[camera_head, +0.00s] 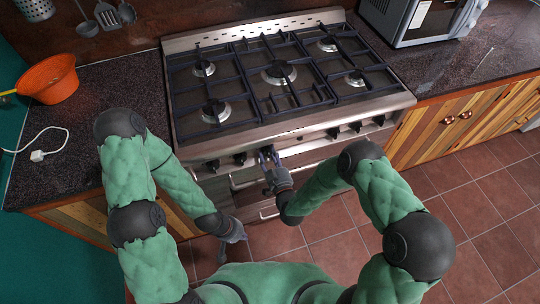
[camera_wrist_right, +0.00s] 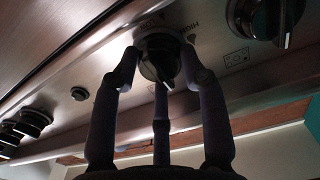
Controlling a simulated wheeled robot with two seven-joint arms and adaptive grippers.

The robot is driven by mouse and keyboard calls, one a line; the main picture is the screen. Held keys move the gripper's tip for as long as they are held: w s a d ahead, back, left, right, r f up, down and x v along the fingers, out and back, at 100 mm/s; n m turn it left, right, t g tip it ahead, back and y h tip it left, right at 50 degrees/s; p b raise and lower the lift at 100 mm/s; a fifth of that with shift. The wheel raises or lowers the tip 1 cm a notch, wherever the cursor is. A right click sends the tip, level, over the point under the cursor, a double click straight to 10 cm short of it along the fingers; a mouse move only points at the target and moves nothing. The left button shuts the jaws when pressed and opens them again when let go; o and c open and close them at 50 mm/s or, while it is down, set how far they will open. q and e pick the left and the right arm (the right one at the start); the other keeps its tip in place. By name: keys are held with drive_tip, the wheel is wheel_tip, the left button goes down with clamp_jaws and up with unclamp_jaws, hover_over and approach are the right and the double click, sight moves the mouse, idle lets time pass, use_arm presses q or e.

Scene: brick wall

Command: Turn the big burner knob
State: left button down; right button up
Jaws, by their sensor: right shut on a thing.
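The stove's steel front carries a row of dark burner knobs. My right gripper (camera_head: 268,155) is at the front panel and shut on one of them, the knob below the central burner (camera_head: 278,73). The right wrist view shows this round dark knob (camera_wrist_right: 159,62) with a light pointer, between my gripper's fingers (camera_wrist_right: 162,70). Printed marks, including a word that looks like "HIGH", surround the knob. My left gripper (camera_head: 234,232) hangs low in front of the stove, away from the knobs, and its finger opening is unclear.
Other knobs (camera_head: 333,133) sit right of my right gripper, and two (camera_head: 240,158) sit to its left. Oven handles run below. A counter with an orange bowl (camera_head: 48,80) and white cable is at left. A microwave (camera_head: 420,20) stands at right.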

drive_tip(key=n+b, duration=0.1)
drive_tip(key=n, duration=0.1)
drive_tip(key=n+b, duration=0.1)
drive_tip(key=shift+w+a+r+n, duration=0.1)
drive_tip(key=shift+a+r+n, duration=0.1)
drive_tip(key=shift+n, duration=0.2)
drive_tip(key=n+b, duration=0.2)
drive_tip(key=n, duration=0.2)
drive_tip(key=shift+a+n, duration=0.1)
drive_tip(key=shift+n, duration=0.2)
drive_tip(key=n+b, duration=0.2)
drive_tip(key=n, duration=0.3)
drive_tip(key=shift+a+f, duration=0.1)
drive_tip(key=shift+s+f+n+b, duration=0.15)
drive_tip(key=shift+n+b, duration=0.6)
drive_tip(key=shift+n, duration=1.15)
drive_tip(key=shift+s, duration=0.1)
drive_tip(key=o, duration=1)
drive_tip(key=shift+c, duration=0.2)
drive_tip(key=shift+o, duration=0.8)
drive_tip(key=shift+a+f, duration=0.1)
drive_tip(key=shift+a, duration=0.05)
